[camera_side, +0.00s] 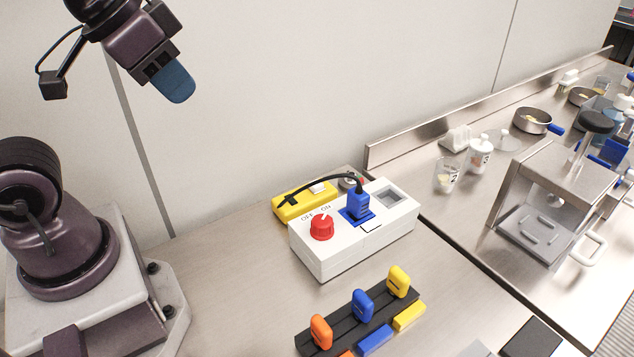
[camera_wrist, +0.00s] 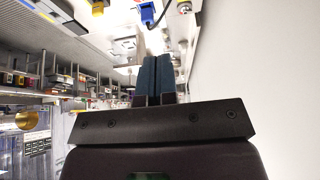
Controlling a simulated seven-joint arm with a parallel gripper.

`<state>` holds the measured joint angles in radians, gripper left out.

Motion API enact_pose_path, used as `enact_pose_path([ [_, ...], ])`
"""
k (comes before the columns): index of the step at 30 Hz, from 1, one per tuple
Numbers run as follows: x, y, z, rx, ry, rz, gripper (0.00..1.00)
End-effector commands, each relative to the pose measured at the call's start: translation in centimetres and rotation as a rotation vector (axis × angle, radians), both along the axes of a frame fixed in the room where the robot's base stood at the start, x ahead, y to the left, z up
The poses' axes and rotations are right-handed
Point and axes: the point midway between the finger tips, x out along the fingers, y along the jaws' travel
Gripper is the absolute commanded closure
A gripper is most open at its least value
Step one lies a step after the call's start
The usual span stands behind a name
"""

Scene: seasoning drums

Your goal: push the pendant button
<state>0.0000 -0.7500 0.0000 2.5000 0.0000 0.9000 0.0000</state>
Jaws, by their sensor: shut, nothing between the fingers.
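A yellow box-shaped unit (camera_side: 303,201), which looks like the pendant, lies on the steel bench behind a white control box. A small pale piece (camera_side: 318,188) shows on its top; I cannot tell whether this is the button. A black cable crosses over the unit. My gripper (camera_side: 176,85) is high at the upper left in the side view, well above the bench and apart from everything. Its blue fingers are shut and empty, tilted down to the right. The wrist view also shows the closed fingers (camera_wrist: 157,76).
The white box (camera_side: 345,242) carries a red OFF/ON knob (camera_side: 321,228) and a blue plug (camera_side: 357,205). A small round grey part (camera_side: 349,182) sits behind it. A black rack (camera_side: 360,317) with coloured handles stands in front. The wall is close behind.

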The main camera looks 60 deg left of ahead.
Motion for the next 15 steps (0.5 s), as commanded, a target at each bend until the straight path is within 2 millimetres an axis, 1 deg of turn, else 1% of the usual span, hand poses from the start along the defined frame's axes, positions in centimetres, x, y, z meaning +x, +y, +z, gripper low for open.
enact_pose_path([
  [11, 0.0, 0.0, -0.1, 0.000, 0.006, 0.001, 1.00],
  [15, 0.4, 0.2, -1.4, -0.002, 0.071, 0.009, 1.00],
])
